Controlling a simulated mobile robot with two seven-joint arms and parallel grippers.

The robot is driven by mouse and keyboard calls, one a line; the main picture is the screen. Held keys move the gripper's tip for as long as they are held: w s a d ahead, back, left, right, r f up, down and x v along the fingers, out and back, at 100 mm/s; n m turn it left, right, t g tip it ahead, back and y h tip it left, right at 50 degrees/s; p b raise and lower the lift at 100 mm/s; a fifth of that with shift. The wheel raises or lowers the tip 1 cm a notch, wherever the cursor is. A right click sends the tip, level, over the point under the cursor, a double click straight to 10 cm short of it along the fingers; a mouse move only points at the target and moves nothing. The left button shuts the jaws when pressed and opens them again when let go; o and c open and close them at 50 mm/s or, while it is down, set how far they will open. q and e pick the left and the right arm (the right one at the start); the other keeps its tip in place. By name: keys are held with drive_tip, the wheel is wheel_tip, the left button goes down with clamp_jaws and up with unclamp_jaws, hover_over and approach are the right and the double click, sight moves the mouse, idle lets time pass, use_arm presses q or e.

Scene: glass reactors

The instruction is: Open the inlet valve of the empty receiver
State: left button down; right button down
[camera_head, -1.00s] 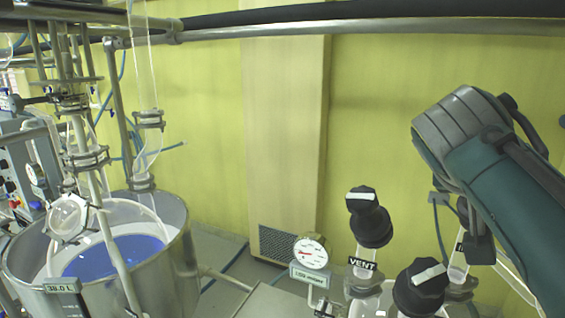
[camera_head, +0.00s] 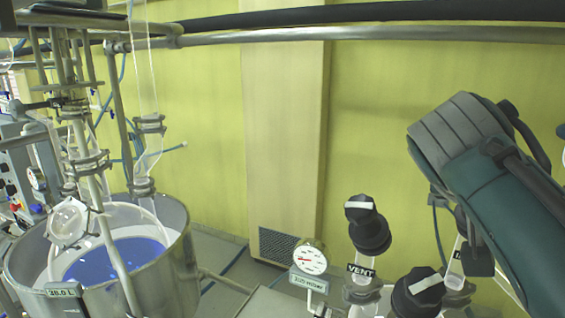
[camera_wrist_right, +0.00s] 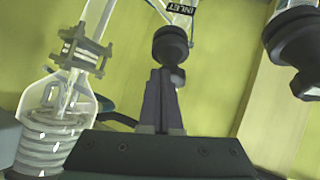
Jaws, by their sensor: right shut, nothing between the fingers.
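The inlet valve shows in the right wrist view as a black round knob (camera_wrist_right: 170,43) beside a black INLET label (camera_wrist_right: 181,8). My right gripper (camera_wrist_right: 162,76) is shut and empty. Its fingertips are right at the knob in that view; I cannot tell whether they touch. In the head view my right arm comes in from the right and hides most of this valve; only part of its label (camera_head: 457,256) shows. The VENT valve (camera_head: 369,230) and another black knob with a white-topped handle (camera_head: 418,290) stand nearby. The receiver's body is mostly out of view. My left gripper is not in view.
A round dial gauge (camera_head: 310,259) stands left of the valves. A metal vessel (camera_head: 165,278) with blue liquid and glass tubing stands at the left. In the right wrist view, glassware with a coil (camera_wrist_right: 48,135) is close left and another black knob (camera_wrist_right: 295,42) is at the right.

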drive_tip(key=a+r+p, duration=0.1)
drive_tip(key=r, duration=0.1)
drive_tip(key=s+a+r+p, duration=0.1)
drive_tip(key=shift+a+r, duration=0.15)
drive_tip(key=shift+r, duration=0.25)
drive_tip(key=shift+a, duration=0.1)
drive_tip(key=w+f+b, duration=0.3)
drive_tip(key=f+b, duration=0.2)
drive_tip(key=f, duration=0.1)
drive_tip(key=shift+w+d, duration=0.15)
drive_tip(key=shift+d, duration=0.25)
idle(0.5)
